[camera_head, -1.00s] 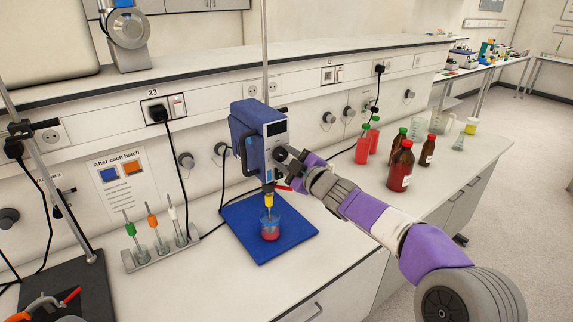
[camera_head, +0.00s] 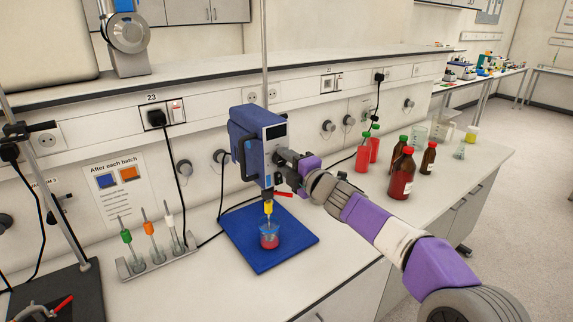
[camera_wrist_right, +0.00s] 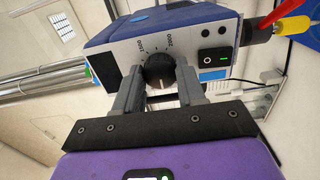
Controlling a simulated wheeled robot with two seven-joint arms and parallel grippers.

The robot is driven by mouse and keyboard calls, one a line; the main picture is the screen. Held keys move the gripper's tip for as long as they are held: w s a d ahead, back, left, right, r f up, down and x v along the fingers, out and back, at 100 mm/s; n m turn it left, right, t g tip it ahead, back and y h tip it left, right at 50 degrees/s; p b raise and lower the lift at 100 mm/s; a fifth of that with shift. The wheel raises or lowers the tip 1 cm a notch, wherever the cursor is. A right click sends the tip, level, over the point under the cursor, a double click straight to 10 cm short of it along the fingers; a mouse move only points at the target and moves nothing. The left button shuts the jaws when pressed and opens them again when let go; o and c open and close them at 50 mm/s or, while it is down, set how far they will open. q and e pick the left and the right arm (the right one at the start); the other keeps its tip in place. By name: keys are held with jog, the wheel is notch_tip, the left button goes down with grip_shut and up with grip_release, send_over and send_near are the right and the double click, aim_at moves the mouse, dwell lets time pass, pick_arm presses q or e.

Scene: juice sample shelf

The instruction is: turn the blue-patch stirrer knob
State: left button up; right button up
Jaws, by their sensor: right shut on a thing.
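The blue overhead stirrer (camera_head: 243,138) is mounted on a metal rod above a blue mat (camera_head: 238,228). Its front panel faces my right arm. In the right wrist view the black stirrer knob (camera_wrist_right: 158,72) has a white pointer line and sits by a dial marked 1500 and 2000. A blue patch (camera_wrist_right: 213,75) is on the panel beside it. My right gripper (camera_wrist_right: 160,78), also in the head view (camera_head: 287,157), has its fingers closed on the knob's two sides. Below the stirrer, a beaker with red liquid (camera_head: 269,238) stands on the mat. My left gripper is out of view.
A rack (camera_head: 156,262) with several colored-tip stirring shafts stands left of the mat. Red and brown bottles (camera_head: 402,178) stand to the right, behind my right arm. A stand base (camera_head: 68,298) is at the lower left. A notice (camera_head: 117,180) hangs on the wall.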

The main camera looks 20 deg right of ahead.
dwell(0.4)
jog(key=o, duration=1.1)
jog(key=shift+c, duration=0.2)
jog(key=v, duration=0.7)
jog(key=shift+s, duration=0.3)
jog(key=shift+d, duration=0.1)
